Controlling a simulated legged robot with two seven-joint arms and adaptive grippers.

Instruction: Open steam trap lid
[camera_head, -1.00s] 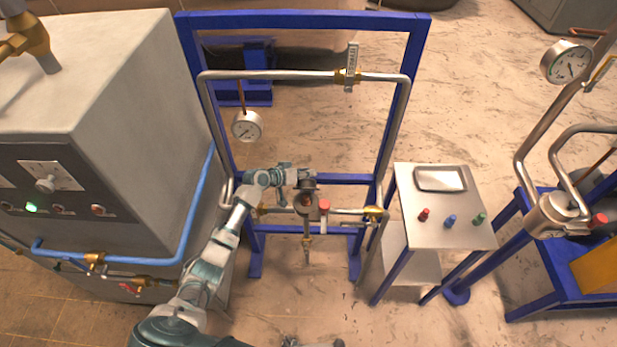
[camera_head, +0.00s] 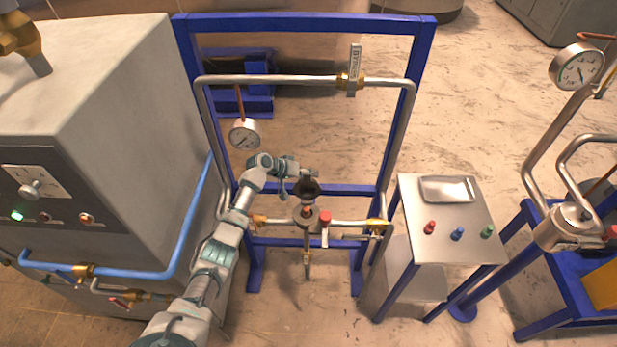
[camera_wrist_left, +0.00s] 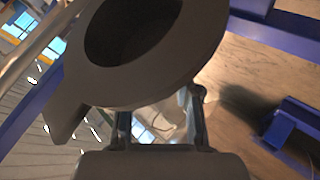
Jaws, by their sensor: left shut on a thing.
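The steam trap lid (camera_head: 306,187) is a dark round cup-like piece, held up above the trap body and apart from it. The steam trap body (camera_head: 306,216) sits in the lower pipe of the blue frame, its top uncovered with a reddish inside. My left gripper (camera_head: 297,177) is shut on the lid at its far side. In the left wrist view the lid (camera_wrist_left: 205,45) fills the top, showing its hollow underside, with the left gripper's fingers (camera_wrist_left: 160,118) on either side below it. The exact contact is hidden. My right gripper is out of view.
A red-handled valve (camera_head: 326,222) sits just right of the trap. A grey cabinet (camera_head: 90,80) stands left, and a button stand (camera_head: 455,240) stands right.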

